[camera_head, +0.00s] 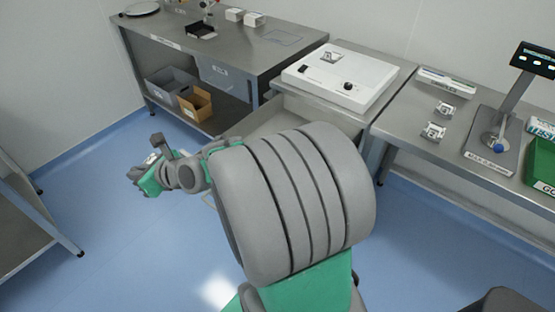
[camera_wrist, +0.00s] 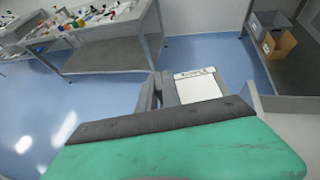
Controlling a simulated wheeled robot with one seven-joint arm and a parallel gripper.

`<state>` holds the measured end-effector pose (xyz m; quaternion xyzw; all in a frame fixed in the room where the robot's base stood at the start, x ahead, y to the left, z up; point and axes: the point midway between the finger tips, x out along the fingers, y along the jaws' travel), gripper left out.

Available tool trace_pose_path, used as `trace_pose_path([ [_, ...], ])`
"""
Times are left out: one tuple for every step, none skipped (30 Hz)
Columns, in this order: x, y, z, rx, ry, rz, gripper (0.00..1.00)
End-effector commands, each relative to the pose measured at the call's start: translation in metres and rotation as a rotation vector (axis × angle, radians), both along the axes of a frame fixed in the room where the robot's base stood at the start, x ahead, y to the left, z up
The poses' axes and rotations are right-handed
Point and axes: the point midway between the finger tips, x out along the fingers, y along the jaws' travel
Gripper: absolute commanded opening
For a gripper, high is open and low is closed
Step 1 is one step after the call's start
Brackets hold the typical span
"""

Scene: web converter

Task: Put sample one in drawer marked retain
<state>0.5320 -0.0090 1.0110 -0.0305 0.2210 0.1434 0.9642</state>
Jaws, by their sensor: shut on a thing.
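My gripper (camera_head: 143,172) reaches out at the left in the head view, above the blue floor. In the wrist view its grey fingers (camera_wrist: 159,92) are close together, beside a flat white piece (camera_wrist: 198,88) with small dark print along its far edge. The gripper is shut on this piece, which I take for the sample; the print is too small to read. A drawer (camera_head: 290,118) stands open below the white device on the middle bench, partly hidden by my arm. Another drawer front (camera_head: 226,77) with a small label is under the left bench. I cannot read either drawer's mark.
A white device (camera_head: 340,78) stands on the middle bench. Small clear-and-white items (camera_head: 434,131) and a stand with a display (camera_head: 533,60) are on the right bench. A grey bin and a cardboard box (camera_head: 195,104) sit on the left bench's lower shelf. Floor around the gripper is clear.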

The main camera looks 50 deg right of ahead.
Motion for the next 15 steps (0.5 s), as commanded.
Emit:
trace_pose_path([
  [0.003,-0.014,-0.010,0.003,0.003,-0.016,0.00],
  [0.004,-0.024,-0.014,0.006,0.005,-0.026,0.00],
  [0.007,-0.040,-0.020,0.010,0.007,-0.041,0.00],
  [0.008,-0.053,-0.024,0.014,0.009,-0.053,0.00],
  [0.009,-0.069,-0.029,0.018,0.011,-0.066,0.00],
  [0.009,-0.091,-0.036,0.022,0.012,-0.085,0.00],
  [0.008,-0.109,-0.040,0.025,0.012,-0.100,0.00],
  [0.006,-0.127,-0.046,0.027,0.014,-0.112,0.00],
  [0.002,-0.151,-0.052,0.030,0.013,-0.130,0.00],
  [-0.003,-0.170,-0.057,0.032,0.012,-0.143,0.00],
  [-0.008,-0.189,-0.062,0.033,0.012,-0.156,0.00],
  [-0.017,-0.214,-0.069,0.034,0.010,-0.173,0.00],
  [-0.026,-0.233,-0.075,0.032,0.010,-0.185,0.00],
  [-0.035,-0.251,-0.080,0.031,0.008,-0.195,0.00],
  [-0.048,-0.274,-0.087,0.028,0.006,-0.210,0.00],
])
